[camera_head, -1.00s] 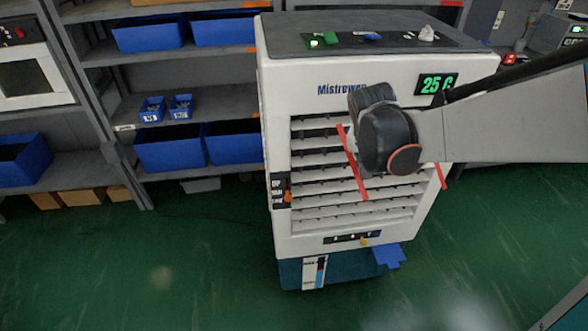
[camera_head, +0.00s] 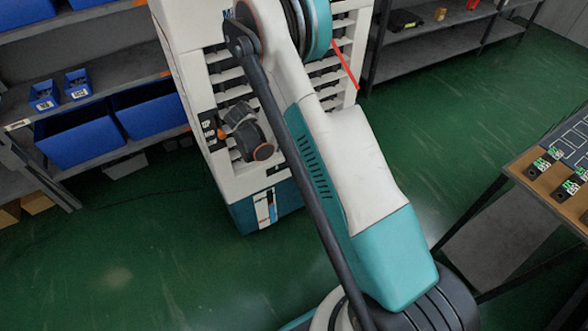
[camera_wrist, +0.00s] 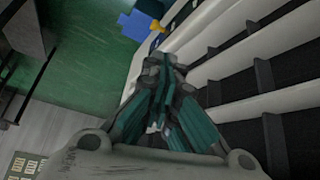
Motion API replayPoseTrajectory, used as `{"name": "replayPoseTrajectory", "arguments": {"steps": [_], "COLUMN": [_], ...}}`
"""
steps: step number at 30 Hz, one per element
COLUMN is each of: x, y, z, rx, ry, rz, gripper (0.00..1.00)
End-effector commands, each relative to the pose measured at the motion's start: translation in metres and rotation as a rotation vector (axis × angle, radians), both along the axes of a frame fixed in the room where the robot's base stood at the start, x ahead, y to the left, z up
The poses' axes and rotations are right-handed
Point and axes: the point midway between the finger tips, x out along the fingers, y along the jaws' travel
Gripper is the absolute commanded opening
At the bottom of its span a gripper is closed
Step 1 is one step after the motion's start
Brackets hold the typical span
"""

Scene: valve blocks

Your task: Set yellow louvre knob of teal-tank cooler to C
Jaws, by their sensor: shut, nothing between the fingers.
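The teal-tank cooler (camera_head: 190,40) is a white louvred cabinet on a teal tank (camera_head: 243,214), seen in the head view. My arm crosses in front of it and hides much of its front. The yellow louvre knob (camera_wrist: 156,27) shows small near the top of the wrist view, on the cooler's lower edge. Its letter marks are too small to read, and the head view hides it. My gripper (camera_wrist: 160,62) is shut and empty beside the white louvre slats (camera_wrist: 245,58). The knob appears beyond the fingertips, with a visible gap in the picture.
A blue part (camera_wrist: 134,24) juts out near the knob. Shelves with blue bins (camera_head: 80,133) stand left of the cooler. A table with small green-marked blocks (camera_head: 540,165) stands at the right. Green floor (camera_head: 130,240) is open at front left.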

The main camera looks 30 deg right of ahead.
Motion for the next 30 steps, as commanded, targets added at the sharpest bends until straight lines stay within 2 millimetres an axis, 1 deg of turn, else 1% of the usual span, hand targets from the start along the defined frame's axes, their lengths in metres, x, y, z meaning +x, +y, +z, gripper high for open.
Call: {"name": "replayPoseTrajectory", "arguments": {"steps": [1, 3, 7, 10, 17, 20, 30], "x": [0.001, -0.001, -0.004, -0.007, -0.007, -0.005, 0.003], "y": [-0.001, -0.004, -0.008, -0.01, -0.016, -0.023, -0.06], "z": [-0.017, -0.035, -0.063, -0.076, -0.091, -0.103, -0.158], "rx": [-0.005, -0.015, -0.028, -0.036, -0.04, -0.04, -0.04], "ry": [-0.004, -0.012, -0.025, -0.031, -0.034, -0.036, -0.035], "rz": [-0.022, -0.055, -0.106, -0.131, -0.148, -0.148, -0.147], "gripper": [0.0, 0.0, 0.0, 0.0, 0.0, 0.0, 0.0]}}
